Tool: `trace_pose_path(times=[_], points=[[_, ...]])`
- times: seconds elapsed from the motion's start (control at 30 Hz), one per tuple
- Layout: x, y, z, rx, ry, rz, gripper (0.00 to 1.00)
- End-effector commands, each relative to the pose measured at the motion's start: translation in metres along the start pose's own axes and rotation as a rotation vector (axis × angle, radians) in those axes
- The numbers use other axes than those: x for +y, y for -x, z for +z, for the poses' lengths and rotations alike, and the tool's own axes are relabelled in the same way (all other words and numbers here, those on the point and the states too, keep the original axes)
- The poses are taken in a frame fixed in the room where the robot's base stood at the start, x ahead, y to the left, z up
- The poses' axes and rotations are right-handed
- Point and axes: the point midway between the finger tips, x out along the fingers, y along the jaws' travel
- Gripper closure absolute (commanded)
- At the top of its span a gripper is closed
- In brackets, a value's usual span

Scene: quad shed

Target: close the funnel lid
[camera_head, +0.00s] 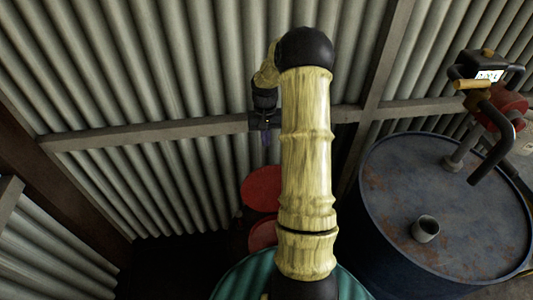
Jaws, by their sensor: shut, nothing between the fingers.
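A red round lid (262,188) stands raised behind my arm, near the corrugated wall. Below it is a second red round part (262,234), which looks like the funnel's body. My arm hides the right side of both, and the hinge between them cannot be made out. My gripper (266,138) is above the lid in the picture, small and dark, pointing down. It is shut and empty. I cannot tell whether its tips touch the lid, but a small gap seems to show between them.
A rusty blue drum (385,220) stands at the right, with a hand pump (490,95) and a short open spout (425,229) on top. Corrugated wall (130,75) with rails closes off the back.

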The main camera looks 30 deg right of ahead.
Motion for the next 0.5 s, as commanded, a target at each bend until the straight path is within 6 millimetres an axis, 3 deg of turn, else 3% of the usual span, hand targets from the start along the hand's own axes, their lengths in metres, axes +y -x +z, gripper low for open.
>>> trace_pose_path(times=[0.5], points=[[-0.001, -0.077, 0.002, -0.006, 0.002, -0.001, 1.0]])
